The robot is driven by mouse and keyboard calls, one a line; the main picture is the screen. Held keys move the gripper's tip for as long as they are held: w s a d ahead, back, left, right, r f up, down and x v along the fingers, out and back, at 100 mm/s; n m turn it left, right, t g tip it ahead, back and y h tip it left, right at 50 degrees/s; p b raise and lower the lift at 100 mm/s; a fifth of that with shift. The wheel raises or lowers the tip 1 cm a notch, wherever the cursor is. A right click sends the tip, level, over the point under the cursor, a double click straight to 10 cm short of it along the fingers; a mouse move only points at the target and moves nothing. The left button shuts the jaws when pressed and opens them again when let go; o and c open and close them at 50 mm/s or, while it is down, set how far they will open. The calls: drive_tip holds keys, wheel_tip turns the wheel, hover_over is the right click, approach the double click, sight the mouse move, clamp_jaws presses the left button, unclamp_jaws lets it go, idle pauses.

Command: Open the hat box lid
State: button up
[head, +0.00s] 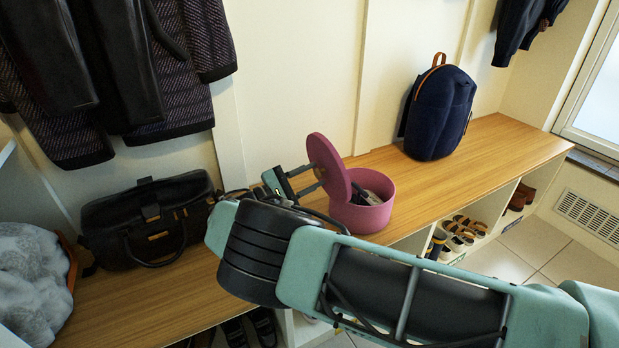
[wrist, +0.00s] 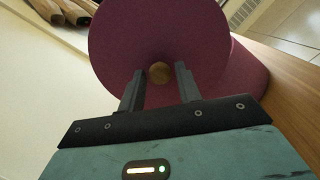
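The mauve hat box (head: 362,216) stands on the wooden bench with its top uncovered, and dark and grey contents show inside. Its round lid (head: 329,163) is raised and steeply tilted at the box's left side. The lid fills the middle of the wrist view (wrist: 118,38), with a round brownish knob (wrist: 159,72) at its centre. My gripper (head: 312,177) is at the lid's outer face. In the wrist view its two fingers (wrist: 160,76) are apart on either side of the knob, with small gaps showing beside it. Whether the lid touches the box is unclear.
A dark handbag (head: 150,222) and a grey fluffy item (head: 32,285) are at the left. A navy backpack (head: 439,112) stands farther right on the bench (head: 500,145). Coats (head: 110,70) hang above the left side. Shoes (head: 466,228) fill cubbies below. Bench around the backpack is clear.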

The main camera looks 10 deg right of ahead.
drive_tip(key=shift+o, duration=0.7)
drive_tip(key=b+v, duration=1.4)
drive_tip(key=v, duration=0.3)
drive_tip(key=shift+f, duration=0.25)
drive_tip(key=shift+a, duration=0.15)
drive_tip(key=shift+s+r, duration=0.1)
